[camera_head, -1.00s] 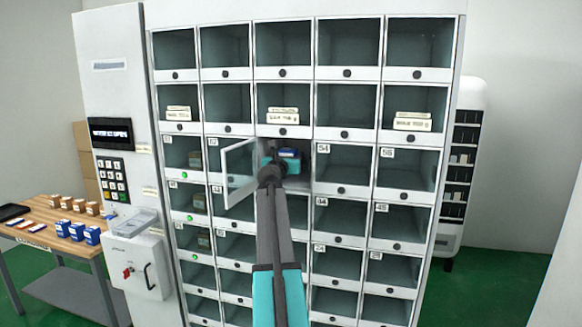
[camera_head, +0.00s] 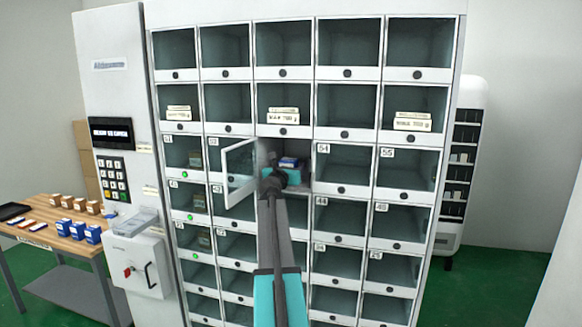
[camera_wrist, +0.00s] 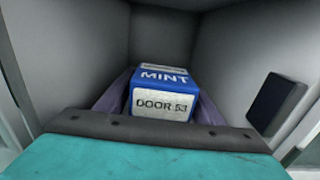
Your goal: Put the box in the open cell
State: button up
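In the head view the box (camera_head: 288,162) shows small behind my gripper (camera_head: 276,170), which reaches into the open cell (camera_head: 304,176). In the wrist view my gripper (camera_wrist: 163,112) has its dark purple fingers close along both sides of the box, with no clear gap. The underside of the box is hidden, so I cannot tell whether it touches the cell floor. The open door (camera_head: 240,172) stands swung out on the left.
The cabinet's neighbouring cells (camera_head: 343,172) are shut. A keypad panel (camera_head: 112,178) is at the left. A wooden table (camera_head: 40,215) at far left bears several small boxes. A dark block (camera_wrist: 275,103) is at the right side in the wrist view.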

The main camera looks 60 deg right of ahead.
jog(key=shift+r, duration=0.15)
jog(key=b+v, duration=0.2)
jog(key=v, duration=1)
dwell(0.6)
dwell(0.7)
